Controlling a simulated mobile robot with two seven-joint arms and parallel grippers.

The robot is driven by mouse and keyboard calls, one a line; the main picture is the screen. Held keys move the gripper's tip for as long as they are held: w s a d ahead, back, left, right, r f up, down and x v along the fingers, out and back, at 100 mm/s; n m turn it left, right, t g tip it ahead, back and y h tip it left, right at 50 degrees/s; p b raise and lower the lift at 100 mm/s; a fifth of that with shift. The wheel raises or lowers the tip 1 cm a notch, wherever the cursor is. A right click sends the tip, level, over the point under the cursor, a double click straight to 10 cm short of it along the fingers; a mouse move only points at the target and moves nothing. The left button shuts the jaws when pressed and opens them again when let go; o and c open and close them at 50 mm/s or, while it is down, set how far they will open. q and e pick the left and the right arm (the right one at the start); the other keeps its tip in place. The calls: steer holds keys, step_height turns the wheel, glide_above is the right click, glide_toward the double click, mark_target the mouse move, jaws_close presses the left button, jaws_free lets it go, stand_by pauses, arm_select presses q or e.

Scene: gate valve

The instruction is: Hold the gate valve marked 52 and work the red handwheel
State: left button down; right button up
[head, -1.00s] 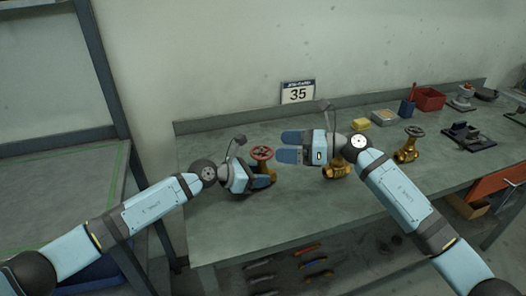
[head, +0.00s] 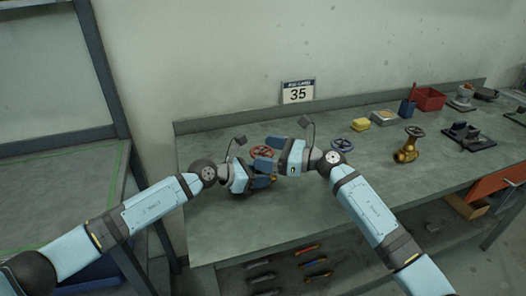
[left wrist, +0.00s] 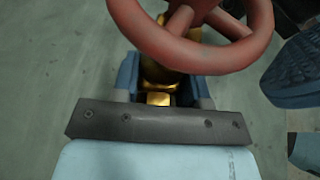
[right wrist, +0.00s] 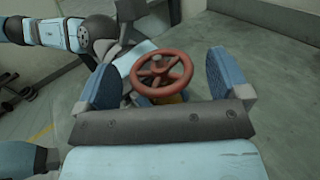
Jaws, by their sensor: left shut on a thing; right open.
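The gate valve with the red handwheel (head: 263,151) stands on the workbench. My left gripper (head: 264,183) is shut on its brass body (left wrist: 158,72), low under the wheel. The red wheel (left wrist: 185,52) overhangs the left fingers in the left wrist view. My right gripper (head: 268,154) is open at the wheel. In the right wrist view the wheel (right wrist: 160,72) lies between the two spread blue fingers, with gaps showing on both sides. I cannot read any number 52 on the valve; the body is mostly hidden in the head view.
A wall sign (head: 298,92) reads 35. A blue handwheel (head: 342,145) stands just behind my right arm. A brass valve with a dark wheel (head: 406,152) is farther right. A yellow sponge (head: 360,124) and a red bin (head: 430,99) sit at the back. The bench's front left is clear.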

steer(key=shift+x, duration=0.8)
steer(key=c, duration=0.9)
steer(key=shift+c, duration=0.2)
